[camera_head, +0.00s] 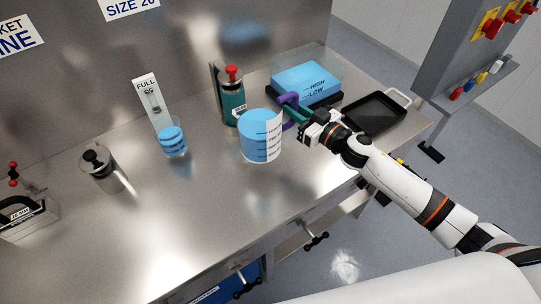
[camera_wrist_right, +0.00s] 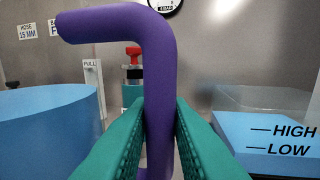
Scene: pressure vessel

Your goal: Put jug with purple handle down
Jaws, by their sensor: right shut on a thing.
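The jug (camera_head: 261,138) is a clear measuring jug with blue liquid and dark level marks, upright in the middle of the head view. Its purple handle (camera_head: 289,101) is on its right side. My right gripper (camera_head: 297,113) reaches in from the right and is shut on this handle. In the right wrist view the purple handle (camera_wrist_right: 157,75) stands between the green fingers (camera_wrist_right: 160,125), with the blue jug body (camera_wrist_right: 48,125) at left. I cannot tell whether the jug's base touches the steel counter (camera_head: 205,215). My left gripper is not in view.
A blue-filled tank marked HIGH and LOW (camera_head: 307,83) and a black tray (camera_head: 378,112) are at right. A green cylinder with red knob (camera_head: 232,100) stands behind the jug. A small blue beaker (camera_head: 172,142) is at left. The counter front is clear.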

